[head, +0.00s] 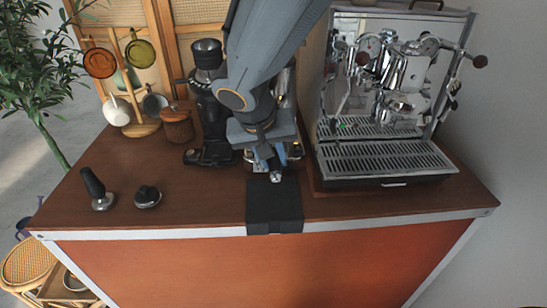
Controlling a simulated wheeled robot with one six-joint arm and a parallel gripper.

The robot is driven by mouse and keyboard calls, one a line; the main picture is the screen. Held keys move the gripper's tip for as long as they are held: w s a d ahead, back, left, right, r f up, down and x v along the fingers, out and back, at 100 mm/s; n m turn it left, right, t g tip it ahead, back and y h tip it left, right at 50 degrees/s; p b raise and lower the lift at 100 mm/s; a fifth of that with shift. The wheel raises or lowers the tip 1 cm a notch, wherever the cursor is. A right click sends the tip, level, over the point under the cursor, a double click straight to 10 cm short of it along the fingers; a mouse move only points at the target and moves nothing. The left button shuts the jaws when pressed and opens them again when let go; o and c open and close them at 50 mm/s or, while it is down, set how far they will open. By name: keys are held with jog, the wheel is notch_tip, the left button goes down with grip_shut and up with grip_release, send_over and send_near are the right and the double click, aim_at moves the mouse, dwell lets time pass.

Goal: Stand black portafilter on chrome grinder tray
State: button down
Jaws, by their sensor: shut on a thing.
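My gripper (269,160) is low over the counter, in front of the chrome grinder and just behind the front mat. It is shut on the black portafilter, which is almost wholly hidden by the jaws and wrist. A small bright metal bit shows just below the fingertips; I cannot tell whether it is part of the portafilter. The chrome grinder (291,88) stands behind my arm, which covers most of it. Its tray is largely hidden behind my gripper, so I cannot tell whether the portafilter touches it.
A black grinder (206,105) stands close on the left, and the espresso machine (385,158) close on the right. A black mat (273,208) hangs over the front edge. A tamper (97,190), a round black tool (147,196), a wooden canister (177,126) and a mug tree (143,128) stand left.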

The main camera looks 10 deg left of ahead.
jog(key=shift+s+d+f, duration=0.1)
jog(key=shift+s+f, duration=0.05)
jog(key=shift+f, duration=0.25)
jog(key=c, duration=1.4)
grip_release()
jog(key=shift+r, duration=0.1)
jog(key=shift+b+v, duration=0.55)
jog(key=shift+v, duration=3.35)
